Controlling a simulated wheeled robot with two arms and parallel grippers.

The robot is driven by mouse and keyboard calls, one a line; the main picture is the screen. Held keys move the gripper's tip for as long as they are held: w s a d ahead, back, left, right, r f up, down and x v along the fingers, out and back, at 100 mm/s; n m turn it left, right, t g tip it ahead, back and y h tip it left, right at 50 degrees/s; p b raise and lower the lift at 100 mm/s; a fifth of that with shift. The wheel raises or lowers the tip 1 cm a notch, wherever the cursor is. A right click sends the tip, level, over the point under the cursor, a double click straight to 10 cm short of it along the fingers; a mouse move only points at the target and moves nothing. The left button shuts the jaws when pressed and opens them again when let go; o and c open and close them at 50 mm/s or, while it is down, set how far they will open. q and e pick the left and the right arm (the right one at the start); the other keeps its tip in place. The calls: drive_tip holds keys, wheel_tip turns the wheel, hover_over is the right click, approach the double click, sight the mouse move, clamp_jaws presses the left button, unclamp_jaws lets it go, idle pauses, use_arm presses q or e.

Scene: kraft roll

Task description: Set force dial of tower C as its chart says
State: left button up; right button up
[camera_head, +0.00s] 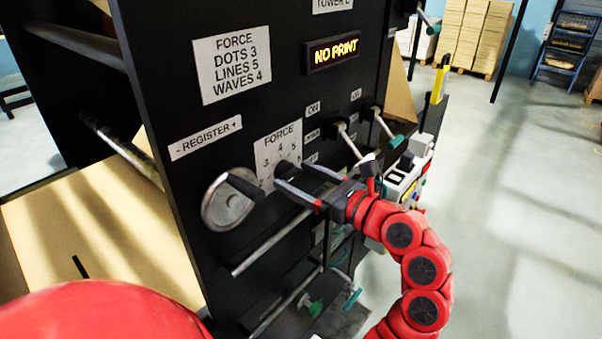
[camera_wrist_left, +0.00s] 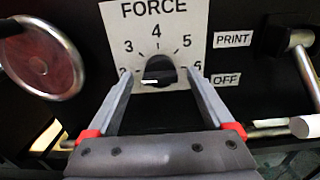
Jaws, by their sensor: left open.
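The force dial is a black knob (camera_wrist_left: 159,69) on a white FORCE scale plate (camera_wrist_left: 187,14), numbered 2 to 6 in the left wrist view. A short white mark shows low on the knob, left of its middle; its exact setting is unclear. The plate also shows in the head view (camera_head: 265,150). The chart (camera_head: 231,68) reads FORCE, DOTS 3, LINES 5, WAVES 4. My left gripper (camera_head: 293,177) is open at the dial, its fingertips on either side of the knob; contact cannot be told. My right gripper is not in view.
A round register handwheel (camera_head: 228,200) is left of the dial. Levers (camera_head: 345,138) and PRINT/OFF labels are to the right. A lit sign (camera_head: 333,53) reads NO PRINT. The tower label (camera_head: 333,4) is cut by the frame. A horizontal bar (camera_head: 262,246) runs below.

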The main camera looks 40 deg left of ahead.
use_arm(q)
drive_tip(key=c, duration=1.4)
drive_tip(key=shift+o, duration=0.2)
drive_tip(key=shift+m, duration=0.3)
drive_tip(key=shift+m+b, duration=0.35)
drive_tip(key=shift+m, duration=1.35)
drive_tip(key=shift+w+m, duration=0.1)
drive_tip(key=shift+m, duration=2.3)
